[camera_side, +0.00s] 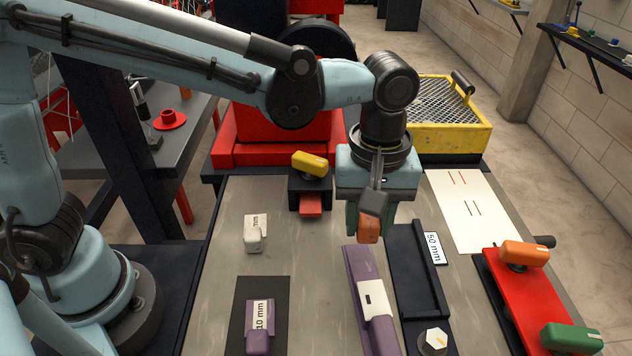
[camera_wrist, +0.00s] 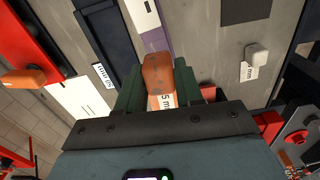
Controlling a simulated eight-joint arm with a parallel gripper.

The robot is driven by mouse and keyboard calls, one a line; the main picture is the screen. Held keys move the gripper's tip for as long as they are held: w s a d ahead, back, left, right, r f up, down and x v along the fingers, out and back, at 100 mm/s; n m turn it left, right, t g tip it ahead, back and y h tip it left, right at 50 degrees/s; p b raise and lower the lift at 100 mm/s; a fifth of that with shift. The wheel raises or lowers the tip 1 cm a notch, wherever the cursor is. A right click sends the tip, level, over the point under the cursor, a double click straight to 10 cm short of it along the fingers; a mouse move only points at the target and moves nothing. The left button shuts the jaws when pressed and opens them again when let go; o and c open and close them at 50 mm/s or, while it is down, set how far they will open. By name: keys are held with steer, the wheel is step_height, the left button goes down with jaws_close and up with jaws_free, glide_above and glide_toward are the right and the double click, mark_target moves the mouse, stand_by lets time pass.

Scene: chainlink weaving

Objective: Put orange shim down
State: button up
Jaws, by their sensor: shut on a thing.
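The orange shim (camera_side: 369,230) is held in my gripper (camera_side: 368,217), above the table behind the purple bar. In the wrist view the orange shim (camera_wrist: 158,75) sits between the two green fingers of my gripper (camera_wrist: 160,92), and its label reading "5 mm" is partly covered by the gripper body. I cannot tell from these views exactly how far the shim is above the table.
A purple bar (camera_side: 362,267) and a dark "50 mm" channel (camera_side: 412,265) lie in front. A white shim (camera_side: 254,236) and a purple "10 mm" shim (camera_side: 259,340) on a dark mat are left. A red fixture (camera_side: 525,290) is right. Bare table lies left of the purple bar.

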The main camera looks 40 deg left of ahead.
steer(key=s, duration=1.5)
glide_above(311, 279)
steer(key=shift+n, duration=0.3)
step_height(311, 279, down, 7)
steer(key=shift+f, duration=2.3)
steer(key=shift+f, duration=0.15)
steer(key=o, duration=1)
